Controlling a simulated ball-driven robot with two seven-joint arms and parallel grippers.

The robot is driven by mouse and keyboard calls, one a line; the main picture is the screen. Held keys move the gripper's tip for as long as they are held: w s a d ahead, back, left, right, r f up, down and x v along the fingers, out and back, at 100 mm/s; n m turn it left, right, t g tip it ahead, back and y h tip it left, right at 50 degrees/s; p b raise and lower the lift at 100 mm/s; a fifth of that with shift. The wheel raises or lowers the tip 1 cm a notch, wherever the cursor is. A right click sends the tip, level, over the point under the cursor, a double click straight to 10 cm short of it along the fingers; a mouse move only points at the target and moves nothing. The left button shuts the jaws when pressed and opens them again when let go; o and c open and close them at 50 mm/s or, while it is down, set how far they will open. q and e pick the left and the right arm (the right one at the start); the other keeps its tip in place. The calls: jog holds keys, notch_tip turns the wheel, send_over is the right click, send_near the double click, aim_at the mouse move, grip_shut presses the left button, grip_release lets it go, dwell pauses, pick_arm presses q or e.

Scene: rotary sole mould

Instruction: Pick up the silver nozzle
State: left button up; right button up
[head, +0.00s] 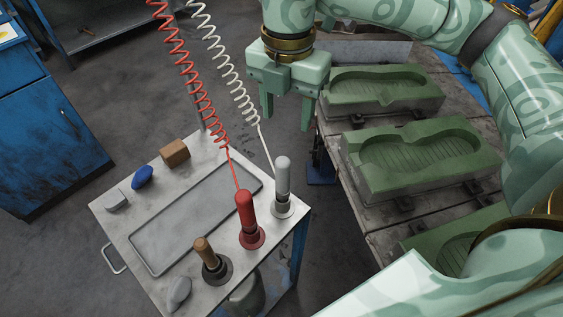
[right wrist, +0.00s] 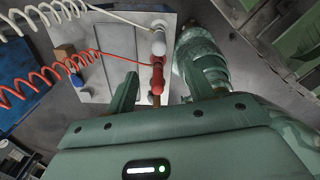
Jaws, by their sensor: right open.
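The silver nozzle (head: 283,178) stands upright in a round holder at the right corner of the cart top, with a white coiled hose leading to it. It also shows in the right wrist view (right wrist: 158,44), beyond the fingertips. The red nozzle (head: 246,214) stands in its own holder just left of it, with a red coiled hose. My right gripper (head: 286,118) is open and empty, fingers pointing down, appearing above the silver nozzle in the head view and apart from it. My left gripper is not in view.
The cart top (head: 120,216) also holds a wooden-handled tool (head: 205,250), a brown block (head: 175,153), a blue item (head: 142,177) and a shallow tray (head: 150,262). Green sole moulds (head: 375,180) stand on a bench to the right. The white hose (head: 236,85) hangs beside my right gripper.

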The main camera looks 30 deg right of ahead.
aim_at(283, 160)
notch_tip(283, 160, down, 10)
jog(key=shift+s+a+r+b, duration=0.15)
jog(key=shift+r+b, duration=0.1)
jog(key=shift+b, duration=0.85)
jog(key=shift+s+f, duration=0.1)
jog(key=shift+f, duration=0.2)
jog(key=shift+a+f, duration=0.1)
jog(key=shift+f, duration=0.35)
jog(key=f, duration=0.1)
jog(key=f+b, duration=0.1)
jog(key=f, duration=0.1)
jog(key=f+b, duration=0.1)
jog(key=shift+w+a+f, duration=0.15)
jog(key=shift+w+f, duration=0.1)
jog(key=shift+f, duration=0.05)
jog(key=shift+r, duration=0.1)
jog(key=c, duration=0.9)
